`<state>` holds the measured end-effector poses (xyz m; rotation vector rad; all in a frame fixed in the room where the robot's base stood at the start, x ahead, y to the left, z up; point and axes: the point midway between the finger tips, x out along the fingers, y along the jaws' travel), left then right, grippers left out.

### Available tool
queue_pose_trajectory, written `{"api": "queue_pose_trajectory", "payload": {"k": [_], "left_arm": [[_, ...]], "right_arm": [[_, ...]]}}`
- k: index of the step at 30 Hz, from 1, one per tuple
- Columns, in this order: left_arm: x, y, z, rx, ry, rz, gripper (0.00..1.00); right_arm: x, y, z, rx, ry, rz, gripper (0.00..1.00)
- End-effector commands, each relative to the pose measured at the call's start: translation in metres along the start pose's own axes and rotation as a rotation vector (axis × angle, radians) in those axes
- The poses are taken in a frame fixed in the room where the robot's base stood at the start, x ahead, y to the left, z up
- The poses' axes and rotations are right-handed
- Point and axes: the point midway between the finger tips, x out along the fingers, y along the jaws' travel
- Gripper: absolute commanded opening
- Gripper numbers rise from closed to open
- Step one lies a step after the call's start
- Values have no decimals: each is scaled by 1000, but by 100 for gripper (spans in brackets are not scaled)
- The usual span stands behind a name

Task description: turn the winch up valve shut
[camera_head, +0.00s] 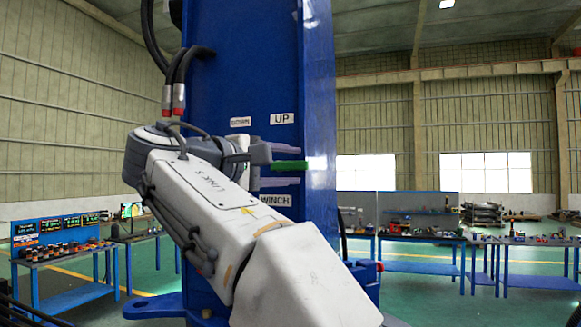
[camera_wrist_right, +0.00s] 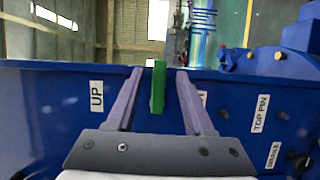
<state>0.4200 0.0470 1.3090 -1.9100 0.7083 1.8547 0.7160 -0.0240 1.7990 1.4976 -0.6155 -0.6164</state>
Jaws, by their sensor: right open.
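The winch up valve's green handle (camera_head: 289,166) sticks out from the blue crane column, between the UP label (camera_head: 283,118) and the WINCH label (camera_head: 275,200). My right gripper (camera_head: 299,166) is open at the handle, one finger above it and one below. In the right wrist view the green handle (camera_wrist_right: 158,88) stands between the two purple-grey fingers (camera_wrist_right: 158,75), with a gap visible on each side. The handle's base on the column is hidden by my gripper and arm. My left gripper is not in view.
The blue column (camera_head: 235,70) rises close in front of me. Blue workbenches with parts stand left (camera_head: 70,250) and right (camera_head: 420,238), well behind. Green floor lies open between them.

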Motion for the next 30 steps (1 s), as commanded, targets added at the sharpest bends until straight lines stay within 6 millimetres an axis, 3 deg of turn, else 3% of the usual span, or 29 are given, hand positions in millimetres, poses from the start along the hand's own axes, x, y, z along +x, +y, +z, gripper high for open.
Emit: {"api": "queue_pose_trajectory", "payload": {"k": [9,15,30], "left_arm": [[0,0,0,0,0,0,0],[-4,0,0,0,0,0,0],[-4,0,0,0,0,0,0]], "right_arm": [[-61,0,-2,-1,6,0,52],[-90,0,-1,0,3,-1,52],[-98,-1,0,0,0,-2,52]]}}
